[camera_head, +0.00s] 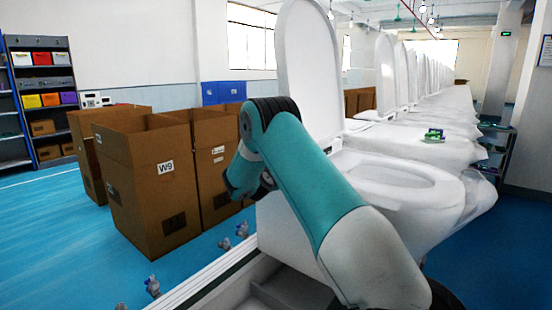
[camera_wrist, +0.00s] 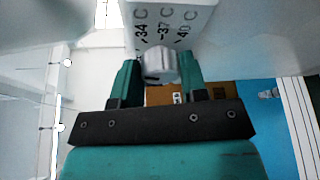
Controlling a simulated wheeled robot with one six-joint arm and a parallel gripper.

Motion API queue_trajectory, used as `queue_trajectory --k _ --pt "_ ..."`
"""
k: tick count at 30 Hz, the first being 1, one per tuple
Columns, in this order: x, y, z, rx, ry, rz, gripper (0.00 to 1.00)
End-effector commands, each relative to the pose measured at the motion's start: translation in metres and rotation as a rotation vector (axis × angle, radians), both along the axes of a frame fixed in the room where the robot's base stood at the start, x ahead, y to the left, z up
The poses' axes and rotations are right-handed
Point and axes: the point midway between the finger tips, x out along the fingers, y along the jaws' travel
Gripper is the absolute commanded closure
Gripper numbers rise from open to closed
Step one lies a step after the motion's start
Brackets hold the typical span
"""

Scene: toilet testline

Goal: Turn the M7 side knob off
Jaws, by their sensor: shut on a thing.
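The side knob (camera_wrist: 160,65) is a short silver-grey cylinder on a white panel (camera_wrist: 190,18) in the wrist view. The panel carries black marks reading 34 C, 37 C and 40 C. My gripper (camera_wrist: 159,77) has one teal finger on each side of the knob and is shut on it. A dark mark shows on the knob's lower left, but its exact setting is hard to read. In the head view my teal arm reaches down beside the nearest white toilet (camera_head: 400,175), whose lid stands up. The knob and my fingertips are hidden there.
Brown cartons (camera_head: 150,185), one marked W9, stand left of my arm. A long row of toilets runs back to the right. Small metal valves (camera_head: 152,286) line the white rail on the floor side. Blue floor (camera_head: 60,250) is open at left.

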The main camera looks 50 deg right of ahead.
Motion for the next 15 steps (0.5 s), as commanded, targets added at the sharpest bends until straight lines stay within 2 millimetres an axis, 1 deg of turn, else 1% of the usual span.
queue_trajectory --k 1,9,15 --pt "0.0007 0.0004 0.0062 -0.001 0.030 0.002 0.84" --pt "0.0012 0.0006 0.0037 -0.012 0.156 0.002 0.84" --pt "0.0016 0.0005 0.0026 -0.015 0.194 0.002 0.84"
